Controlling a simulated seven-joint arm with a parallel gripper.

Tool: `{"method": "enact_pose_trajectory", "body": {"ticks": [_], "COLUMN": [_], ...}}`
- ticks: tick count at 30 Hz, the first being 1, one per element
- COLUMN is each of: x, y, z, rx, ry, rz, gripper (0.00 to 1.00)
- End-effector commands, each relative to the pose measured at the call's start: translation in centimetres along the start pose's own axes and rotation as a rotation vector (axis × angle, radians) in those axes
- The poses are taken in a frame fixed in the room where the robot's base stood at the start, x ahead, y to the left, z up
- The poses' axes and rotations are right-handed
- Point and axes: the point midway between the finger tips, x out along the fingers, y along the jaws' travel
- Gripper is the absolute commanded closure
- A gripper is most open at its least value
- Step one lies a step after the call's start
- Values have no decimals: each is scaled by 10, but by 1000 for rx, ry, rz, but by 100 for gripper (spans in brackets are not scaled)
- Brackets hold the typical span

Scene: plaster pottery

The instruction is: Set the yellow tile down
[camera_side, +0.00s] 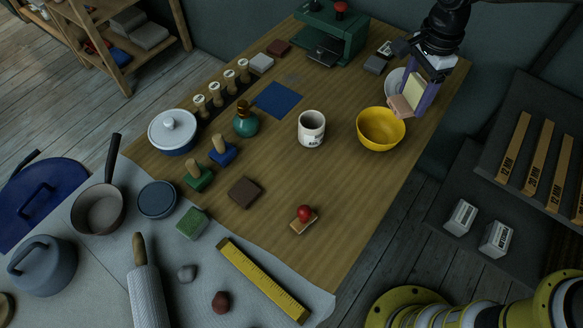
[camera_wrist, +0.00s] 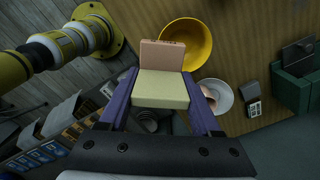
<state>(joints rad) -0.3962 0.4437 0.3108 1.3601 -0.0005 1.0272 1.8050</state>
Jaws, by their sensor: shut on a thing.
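My gripper (camera_side: 420,98) is at the far right end of the table, with its purple fingers shut on the pale yellow tile (camera_side: 414,88). In the wrist view the yellow tile (camera_wrist: 160,88) sits between the two fingers (camera_wrist: 160,108). A pinkish tan block (camera_side: 401,108) shows at the tile's lower edge; in the wrist view this block (camera_wrist: 162,55) lies just beyond the tile. I cannot tell whether block and tile touch. The tile's underside and its gap to the table are hidden.
A yellow bowl (camera_side: 381,128) stands close to the block. A white dish (camera_side: 394,82) is partly hidden behind the gripper. A white cup (camera_side: 311,128), a blue square (camera_side: 277,99) and a green press (camera_side: 330,38) stand further left. The table's front middle is mostly clear.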

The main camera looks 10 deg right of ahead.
Motion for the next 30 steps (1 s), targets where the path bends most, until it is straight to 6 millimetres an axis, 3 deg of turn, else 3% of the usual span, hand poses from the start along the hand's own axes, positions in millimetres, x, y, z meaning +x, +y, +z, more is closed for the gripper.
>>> {"method": "enact_pose_trajectory", "body": {"ticks": [1, 6, 12, 15, 20, 30], "x": [7, 27, 45, 50, 56, 80], "y": [6, 33, 70, 83, 91, 50], "z": [28, 104, 167, 186, 200, 234], "rx": [3, -12, -148, -195, -228, -231], "ry": [1, 2, 1, 0, 0, 0], "rz": [3, 3, 1, -1, -1, -1], "gripper": [95, 95, 95, 95, 95, 95]}}
